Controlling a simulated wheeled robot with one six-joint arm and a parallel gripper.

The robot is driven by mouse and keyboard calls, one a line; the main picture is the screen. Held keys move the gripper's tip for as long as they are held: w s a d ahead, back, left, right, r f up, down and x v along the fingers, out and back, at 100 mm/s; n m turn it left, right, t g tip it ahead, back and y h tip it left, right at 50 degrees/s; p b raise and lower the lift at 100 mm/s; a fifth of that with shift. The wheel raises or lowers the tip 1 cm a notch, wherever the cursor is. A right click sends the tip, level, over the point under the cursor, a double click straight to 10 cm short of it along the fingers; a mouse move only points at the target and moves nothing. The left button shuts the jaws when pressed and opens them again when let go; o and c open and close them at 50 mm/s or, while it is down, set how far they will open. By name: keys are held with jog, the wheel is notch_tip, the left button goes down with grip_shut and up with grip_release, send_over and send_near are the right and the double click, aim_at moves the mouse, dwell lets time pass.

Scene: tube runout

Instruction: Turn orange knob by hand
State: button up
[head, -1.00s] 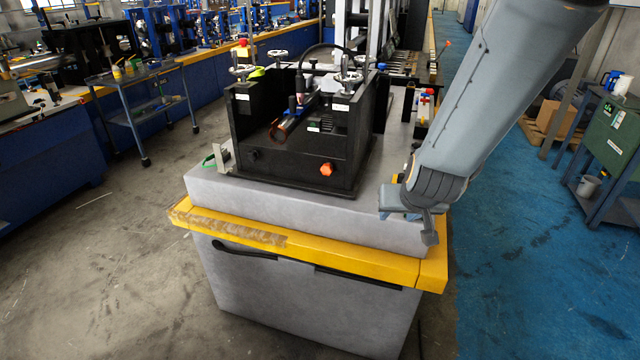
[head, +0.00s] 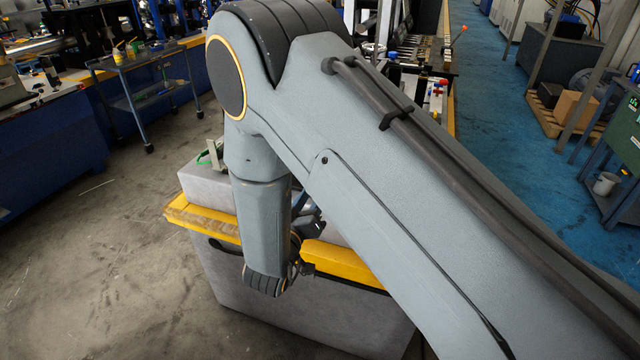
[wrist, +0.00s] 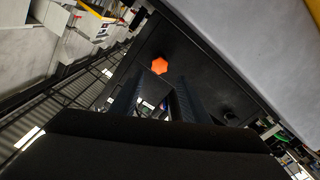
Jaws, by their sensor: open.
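The orange knob (wrist: 159,66) shows in the wrist view as a small six-sided piece on a dark panel (wrist: 196,60). My gripper (wrist: 155,88) is open, its two dark fingers reaching up the picture toward the panel. The knob appears just beyond the fingertips, between their lines, with nothing held. Whether the fingers touch the panel cannot be told. In the head view my arm covers the black machine and the knob, and my gripper is mostly hidden behind the arm.
The machine's grey base (head: 205,185) has a yellow front edge (head: 345,263), partly behind my arm. A cart (head: 150,75) stands at the back left. A green cabinet (head: 622,130) and a cardboard box (head: 575,107) are at the right. The floor at left is clear.

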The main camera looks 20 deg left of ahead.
jog(key=w+b, duration=0.1)
jog(key=w, duration=0.1)
jog(key=w+b, duration=0.1)
jog(key=w, duration=0.2)
jog(key=w+b, duration=0.1)
jog(key=w, duration=0.1)
jog(key=shift+w+d+f, duration=0.1)
jog(key=shift+w+d, duration=0.1)
jog(key=shift+d, duration=0.1)
jog(key=shift+s, duration=0.1)
jog(key=shift+d, duration=0.1)
jog(key=c, duration=0.8)
jog(key=shift+p, duration=0.3)
